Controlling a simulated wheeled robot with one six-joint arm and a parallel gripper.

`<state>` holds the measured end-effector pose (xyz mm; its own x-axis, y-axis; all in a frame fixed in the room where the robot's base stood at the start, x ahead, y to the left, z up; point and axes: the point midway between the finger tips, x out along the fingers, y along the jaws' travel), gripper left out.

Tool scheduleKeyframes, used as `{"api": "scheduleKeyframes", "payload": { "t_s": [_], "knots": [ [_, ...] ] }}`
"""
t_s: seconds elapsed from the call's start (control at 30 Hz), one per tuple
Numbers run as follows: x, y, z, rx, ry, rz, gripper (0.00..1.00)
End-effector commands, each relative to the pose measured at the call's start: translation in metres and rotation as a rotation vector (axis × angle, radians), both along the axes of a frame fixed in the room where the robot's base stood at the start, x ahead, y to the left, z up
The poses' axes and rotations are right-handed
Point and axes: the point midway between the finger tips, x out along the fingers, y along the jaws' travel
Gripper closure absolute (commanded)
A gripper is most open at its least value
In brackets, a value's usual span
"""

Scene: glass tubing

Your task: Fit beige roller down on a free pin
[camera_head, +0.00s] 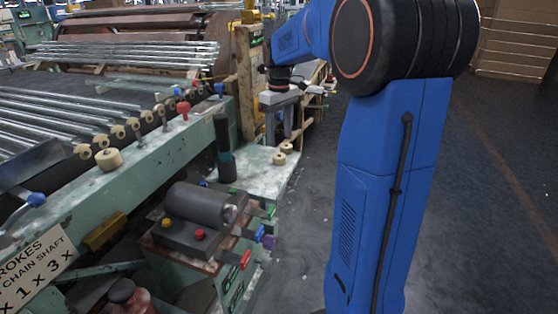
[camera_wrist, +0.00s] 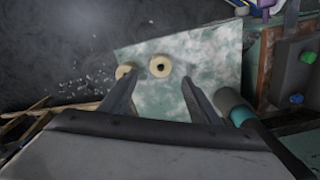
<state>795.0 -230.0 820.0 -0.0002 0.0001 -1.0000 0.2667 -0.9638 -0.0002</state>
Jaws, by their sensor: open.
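Two beige rollers with dark centre holes lie on a mottled green-white tabletop (camera_head: 262,176). In the head view, one roller (camera_head: 286,146) is behind the other roller (camera_head: 279,158). The wrist view shows both, one roller (camera_wrist: 160,66) between the fingertips' lines and one roller (camera_wrist: 125,71) close by the left finger. My gripper (camera_head: 278,136) is open and empty above this tabletop; its spread fingers show in the wrist view (camera_wrist: 158,80). More beige rollers (camera_head: 101,140) sit in a row along the machine's rail. Another roller (camera_head: 109,159) sits nearer. I cannot tell which pin is free.
A green machine bench (camera_head: 170,150) with metal rods (camera_head: 60,110) fills the left. A dark cylinder (camera_head: 223,135) stands upright at the tabletop's left. A grey motor-like unit (camera_head: 205,205) with coloured knobs is in front. Open floor (camera_head: 480,200) lies to the right.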

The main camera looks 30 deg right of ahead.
Motion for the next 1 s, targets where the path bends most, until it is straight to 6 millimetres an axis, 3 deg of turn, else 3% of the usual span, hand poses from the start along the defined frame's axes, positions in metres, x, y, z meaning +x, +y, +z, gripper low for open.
{"api": "scheduleKeyframes", "payload": {
  "t_s": [0.1, 0.37, 0.7, 1.0],
  "knots": [
    [0.000, 0.000, -0.015, 0.001, 0.001, 0.000, 0.43],
    [0.000, 0.001, -0.031, 0.001, 0.001, 0.000, 0.43],
    [-0.001, 0.002, -0.071, 0.001, 0.001, 0.000, 0.43],
    [-0.001, 0.002, -0.074, 0.000, 0.000, 0.000, 0.43]
  ]
}}
